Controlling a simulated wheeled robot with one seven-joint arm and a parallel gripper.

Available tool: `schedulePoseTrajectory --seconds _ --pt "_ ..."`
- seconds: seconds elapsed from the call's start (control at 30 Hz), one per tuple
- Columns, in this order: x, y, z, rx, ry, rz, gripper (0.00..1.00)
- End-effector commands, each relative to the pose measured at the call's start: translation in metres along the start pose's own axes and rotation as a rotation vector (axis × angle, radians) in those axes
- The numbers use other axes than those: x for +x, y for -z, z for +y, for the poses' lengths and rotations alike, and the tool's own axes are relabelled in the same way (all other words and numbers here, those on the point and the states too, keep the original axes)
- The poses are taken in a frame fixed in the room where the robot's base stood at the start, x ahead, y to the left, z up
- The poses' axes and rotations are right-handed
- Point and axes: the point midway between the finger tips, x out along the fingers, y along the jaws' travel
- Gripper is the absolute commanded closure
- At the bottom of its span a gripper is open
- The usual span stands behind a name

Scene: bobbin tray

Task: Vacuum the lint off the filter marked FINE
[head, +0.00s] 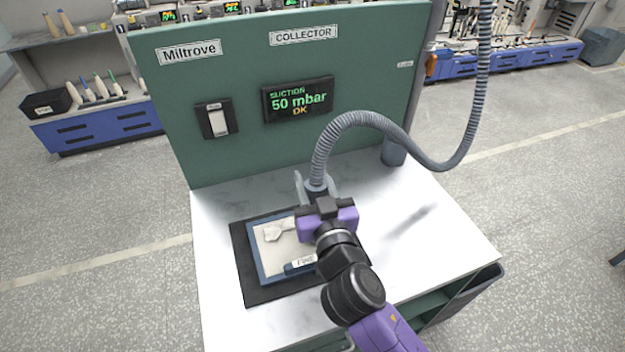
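The filter (255,262) is a blue frame around a pale panel, lying flat on a black mat (241,281) on the white bench. Pale grey lint (274,232) lies on its upper left part. A small label (302,262) on its front edge is too small to read surely. My gripper (316,188) is over the filter's back right corner, its two pale fingers on either side of the end of the grey suction hose (324,145). It appears shut on the hose end. The nozzle tip and the filter's right part are hidden by my gripper and arm.
A green panel marked COLLECTOR stands behind the bench. Its display (298,98) reads "SUCTION 50 mbar OK". A white rocker switch (218,121) is left of it. The hose loops right and upward past a grey post (394,150).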

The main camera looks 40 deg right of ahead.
Motion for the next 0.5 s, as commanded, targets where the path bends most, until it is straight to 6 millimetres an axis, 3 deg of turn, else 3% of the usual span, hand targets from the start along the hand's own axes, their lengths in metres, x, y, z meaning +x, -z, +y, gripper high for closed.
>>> schedulePoseTrajectory --seconds 0.5 --pt "0.033 0.001 0.003 0.000 -0.002 0.001 1.00"
